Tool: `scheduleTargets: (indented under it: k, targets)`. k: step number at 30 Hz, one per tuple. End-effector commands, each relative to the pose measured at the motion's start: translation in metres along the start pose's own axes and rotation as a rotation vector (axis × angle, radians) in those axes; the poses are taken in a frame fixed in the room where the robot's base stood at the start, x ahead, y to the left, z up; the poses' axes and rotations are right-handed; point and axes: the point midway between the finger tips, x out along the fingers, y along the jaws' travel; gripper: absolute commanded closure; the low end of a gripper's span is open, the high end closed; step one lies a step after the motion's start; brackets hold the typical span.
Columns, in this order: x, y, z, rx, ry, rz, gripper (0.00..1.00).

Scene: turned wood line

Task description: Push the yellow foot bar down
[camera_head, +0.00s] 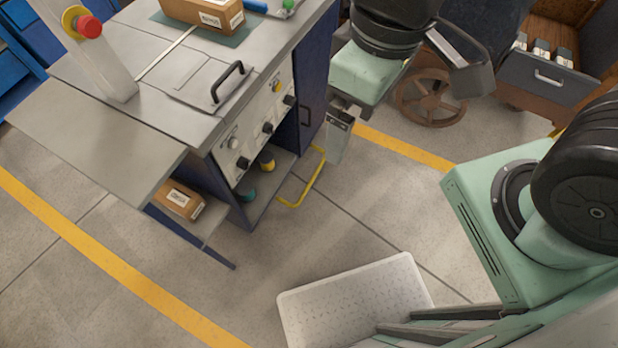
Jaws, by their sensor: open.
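The yellow foot bar (308,186) is a thin U-shaped bar low at the front foot of the blue and grey work cabinet (244,137). It sticks out over the floor, and its height above the floor is hard to judge. My gripper (340,138) hangs at the upper middle, under a mint green hand. Its jaws are open and nothing shows between them. The fingers point down and overlap in view. Their tips are close to the bar's far right end in the picture; I cannot tell whether they touch it.
The cabinet's front panel (262,120) has several knobs. A side shelf (100,125) sticks out left, with a cardboard box (178,200) below. A brown handwheel (433,98) and an open drawer (545,78) stand behind my gripper.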

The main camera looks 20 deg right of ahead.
Motion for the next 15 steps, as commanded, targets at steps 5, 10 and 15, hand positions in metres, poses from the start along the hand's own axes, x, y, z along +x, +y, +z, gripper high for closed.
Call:
scheduleTargets:
  k: [5, 10, 15]
  targets:
    - [0.0000, 0.0000, 0.0000, 0.000, 0.000, 0.000, 0.42]
    - [0.0000, 0.0000, 0.0000, 0.000, 0.000, 0.000, 0.89]
    - [0.0000, 0.0000, 0.0000, 0.000, 0.000, 0.000, 1.00]
